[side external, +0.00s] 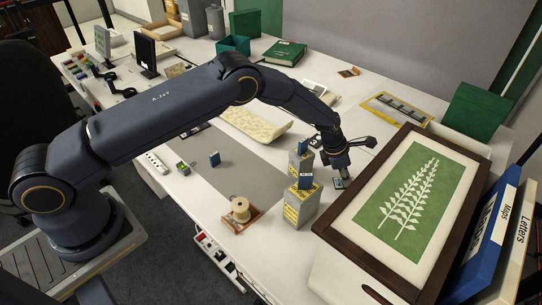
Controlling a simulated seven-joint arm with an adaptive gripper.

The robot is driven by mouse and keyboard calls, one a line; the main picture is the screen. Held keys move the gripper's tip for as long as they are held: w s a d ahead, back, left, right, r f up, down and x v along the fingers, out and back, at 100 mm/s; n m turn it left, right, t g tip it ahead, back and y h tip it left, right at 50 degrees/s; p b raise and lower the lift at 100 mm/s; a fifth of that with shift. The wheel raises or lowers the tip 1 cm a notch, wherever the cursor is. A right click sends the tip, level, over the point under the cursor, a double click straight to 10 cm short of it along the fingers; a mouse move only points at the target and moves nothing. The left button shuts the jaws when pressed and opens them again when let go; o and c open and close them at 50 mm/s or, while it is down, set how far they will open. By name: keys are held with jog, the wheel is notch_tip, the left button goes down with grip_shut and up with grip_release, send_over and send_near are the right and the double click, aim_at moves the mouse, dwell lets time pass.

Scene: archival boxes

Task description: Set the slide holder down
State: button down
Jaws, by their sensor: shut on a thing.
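My gripper (342,174) points down at the right of the table, just behind and to the right of the grey boxes with yellow labels. It is shut on a small, flat, pale grey piece (342,183), which I take to be the slide holder. The piece is low, at or just above the white table top; I cannot tell whether it touches. The fingers hide part of it.
Grey boxes (299,208) with a blue item (305,183) stand close left of my gripper. A framed green leaf picture (408,200) lies to the right. A yellow-edged frame (397,108) lies behind. A wooden tray with a spool (240,209) stands left.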

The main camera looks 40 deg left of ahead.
jog(key=shift+f, duration=1.75)
jog(key=shift+f, duration=0.15)
jog(key=c, duration=0.9)
grip_release()
jog(key=shift+c, duration=0.2)
